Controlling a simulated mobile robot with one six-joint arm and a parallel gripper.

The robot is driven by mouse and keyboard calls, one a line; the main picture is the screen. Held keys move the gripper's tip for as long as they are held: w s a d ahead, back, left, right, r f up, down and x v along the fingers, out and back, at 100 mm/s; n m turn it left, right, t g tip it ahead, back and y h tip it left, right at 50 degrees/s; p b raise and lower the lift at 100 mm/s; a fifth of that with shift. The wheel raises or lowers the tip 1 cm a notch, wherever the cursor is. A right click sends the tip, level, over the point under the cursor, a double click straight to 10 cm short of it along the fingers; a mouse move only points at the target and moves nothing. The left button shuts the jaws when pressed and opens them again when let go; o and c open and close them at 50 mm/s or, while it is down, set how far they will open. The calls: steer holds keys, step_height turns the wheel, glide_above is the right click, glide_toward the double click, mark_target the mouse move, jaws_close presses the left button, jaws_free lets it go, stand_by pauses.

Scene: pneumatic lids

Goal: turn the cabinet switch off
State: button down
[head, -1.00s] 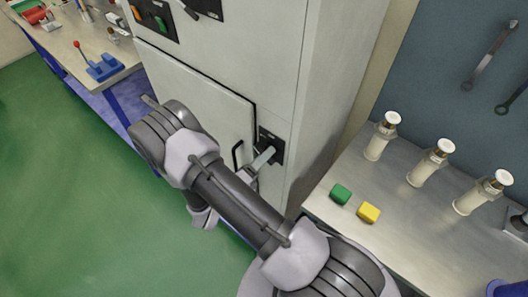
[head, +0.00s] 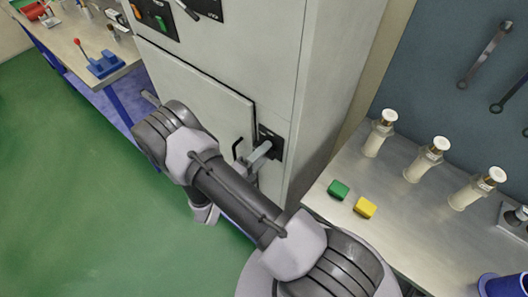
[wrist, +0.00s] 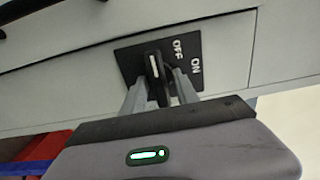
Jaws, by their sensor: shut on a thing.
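The cabinet switch (head: 271,143) is a black plate on the lower right of the grey cabinet front. In the wrist view the switch plate (wrist: 128,62) carries white OFF and ON labels. Its black handle with a pale stripe (wrist: 155,66) stands nearer OFF than ON in the picture, but I cannot tell its exact setting. My gripper (wrist: 160,80) has one finger on each side of the handle and is shut on it. In the head view my gripper (head: 262,152) is at the switch, and its fingers partly hide the handle.
A black door handle (head: 237,147) is just left of my gripper on the cabinet door (head: 195,90). A metal table (head: 400,215) at right holds a green block (head: 339,190), a yellow block (head: 365,207) and white cylinders. Green floor (head: 70,200) is open at left.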

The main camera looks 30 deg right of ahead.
stand_by(0.3)
steer(key=c, duration=1.3)
jaws_free()
steer(key=v, duration=1.7)
steer(key=shift+s+a+p, duration=0.1)
steer(key=shift+a+p, duration=0.05)
steer(key=shift+p, duration=0.2)
steer(key=shift+r, duration=0.15)
